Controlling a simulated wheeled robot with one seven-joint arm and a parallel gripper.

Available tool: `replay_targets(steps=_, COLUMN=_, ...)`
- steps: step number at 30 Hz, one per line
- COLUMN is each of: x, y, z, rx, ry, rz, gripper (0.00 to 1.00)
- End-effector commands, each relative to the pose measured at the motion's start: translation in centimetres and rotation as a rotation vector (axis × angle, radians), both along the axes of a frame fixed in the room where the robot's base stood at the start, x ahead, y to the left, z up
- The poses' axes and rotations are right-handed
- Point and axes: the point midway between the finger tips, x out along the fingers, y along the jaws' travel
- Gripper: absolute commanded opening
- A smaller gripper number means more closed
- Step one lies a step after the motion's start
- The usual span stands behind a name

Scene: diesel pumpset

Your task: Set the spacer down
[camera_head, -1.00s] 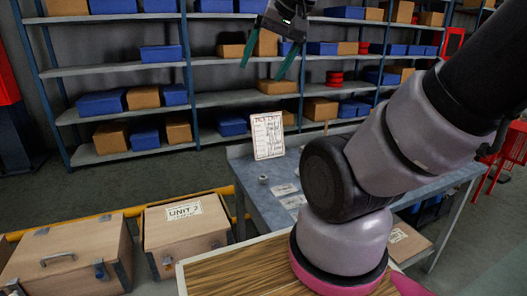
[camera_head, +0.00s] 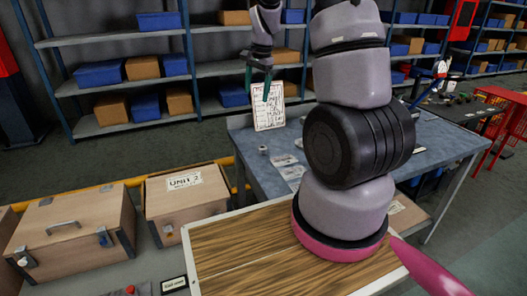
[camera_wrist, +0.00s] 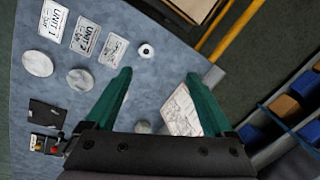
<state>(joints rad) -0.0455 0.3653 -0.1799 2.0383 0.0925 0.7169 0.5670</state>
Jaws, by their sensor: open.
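A small pale ring with a dark hole, which looks like the spacer (camera_wrist: 146,51), sits on the blue-grey bench (camera_wrist: 150,92) beside a row of labelled cards. It shows small on the bench in the head view (camera_head: 263,150). My gripper (camera_wrist: 158,73) is open, with its two green fingers spread and nothing between them. In the wrist view the ring is beyond the fingertips, apart from them. In the head view my gripper (camera_head: 258,88) hangs above the bench's far side, in front of the white list board (camera_head: 268,115).
Cards marked UNIT 1 (camera_wrist: 52,20) and UNIT 2 (camera_wrist: 85,36) lie on the bench, with two grey discs (camera_wrist: 38,63) (camera_wrist: 82,81) nearby. A dark box (camera_wrist: 46,113) lies close by. Wooden cases (camera_head: 75,230) stand left; shelves (camera_head: 120,68) stand behind.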

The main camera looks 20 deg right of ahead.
Motion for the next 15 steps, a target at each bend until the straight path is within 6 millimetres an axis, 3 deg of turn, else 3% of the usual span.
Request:
replay_targets(steps=1, x=0.7, y=-0.5, z=-2.6, rx=-0.008, ry=0.035, rz=-0.031, gripper=0.88)
replay_targets(steps=6, x=2.3, y=-2.1, z=-9.3, rx=-0.036, ry=0.111, rz=-0.127, gripper=0.88)
replay_targets(steps=10, x=2.7, y=-2.9, z=-12.6, rx=-0.054, ry=0.145, rz=-0.170, gripper=0.88)
replay_targets(steps=15, x=2.9, y=-3.3, z=-14.8, rx=-0.065, ry=0.162, rz=-0.193, gripper=0.88)
